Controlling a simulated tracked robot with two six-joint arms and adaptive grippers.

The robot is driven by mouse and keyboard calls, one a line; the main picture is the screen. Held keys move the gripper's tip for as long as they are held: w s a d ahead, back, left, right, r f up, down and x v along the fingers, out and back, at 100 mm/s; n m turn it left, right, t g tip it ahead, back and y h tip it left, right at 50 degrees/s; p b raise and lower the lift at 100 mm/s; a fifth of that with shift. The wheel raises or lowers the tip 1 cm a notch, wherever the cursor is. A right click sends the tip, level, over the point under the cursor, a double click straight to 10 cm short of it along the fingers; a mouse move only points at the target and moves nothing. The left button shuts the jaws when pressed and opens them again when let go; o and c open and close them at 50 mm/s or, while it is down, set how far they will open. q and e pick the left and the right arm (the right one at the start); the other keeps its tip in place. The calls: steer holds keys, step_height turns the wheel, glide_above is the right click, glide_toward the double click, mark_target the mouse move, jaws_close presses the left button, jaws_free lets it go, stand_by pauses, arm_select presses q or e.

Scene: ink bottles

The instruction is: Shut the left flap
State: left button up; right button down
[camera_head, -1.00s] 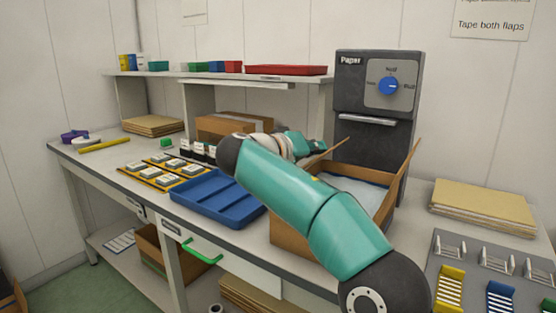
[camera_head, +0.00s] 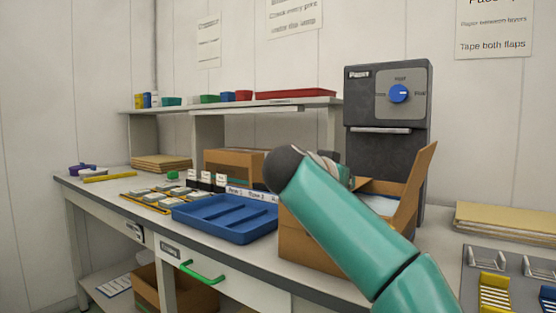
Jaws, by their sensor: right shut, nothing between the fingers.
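The open cardboard box (camera_head: 300,244) stands on the bench, partly covered by my right arm. Its right flap (camera_head: 414,190) stands up and leans outward. White paper (camera_head: 380,205) shows inside. A brown cardboard edge (camera_head: 377,187) shows low at the back of the opening; I cannot tell whether it is the left flap or the back wall. The rest of the left side is hidden by my arm. My right gripper (camera_head: 343,173) is at the box's left-back part, mostly behind its own arm, shut and empty. Contact with the flap cannot be seen. My left gripper is not in view.
A blue divided tray (camera_head: 228,229) lies left of the box. A dark paper dispenser (camera_head: 388,143) stands close behind it. A smaller brown box (camera_head: 235,161) is behind the tray under the shelf (camera_head: 240,106). Flat cardboard sheets (camera_head: 505,220) lie to the right.

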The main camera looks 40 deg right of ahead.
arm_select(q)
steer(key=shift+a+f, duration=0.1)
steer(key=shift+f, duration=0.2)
arm_select(e)
steer(key=shift+f, duration=0.15)
steer(key=shift+s, duration=0.1)
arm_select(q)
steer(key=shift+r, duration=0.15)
